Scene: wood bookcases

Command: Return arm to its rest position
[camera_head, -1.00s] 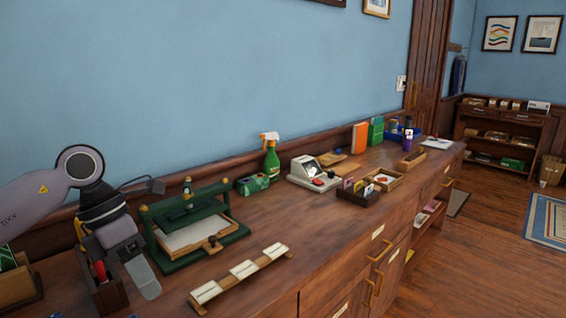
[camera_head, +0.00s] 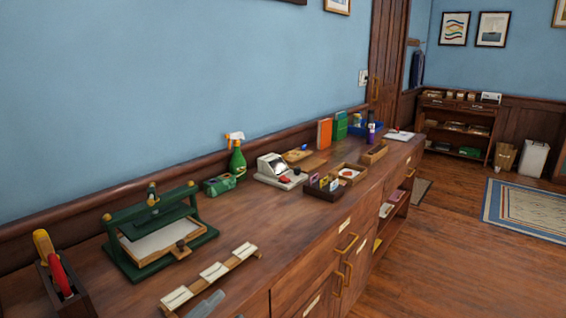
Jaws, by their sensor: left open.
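Only a grey fingertip of my left gripper (camera_head: 205,305) shows, at the bottom edge of the head view. It is in front of the wooden rack with white strips (camera_head: 212,272), overlapping its near side in the picture. The rest of the left gripper and its arm are out of view. Nothing is seen held. My right gripper is not in view.
The wooden counter (camera_head: 290,225) carries a green press (camera_head: 155,235), a tool box (camera_head: 68,290), a green spray bottle (camera_head: 237,160), a white machine (camera_head: 278,172) and small trays (camera_head: 325,186).

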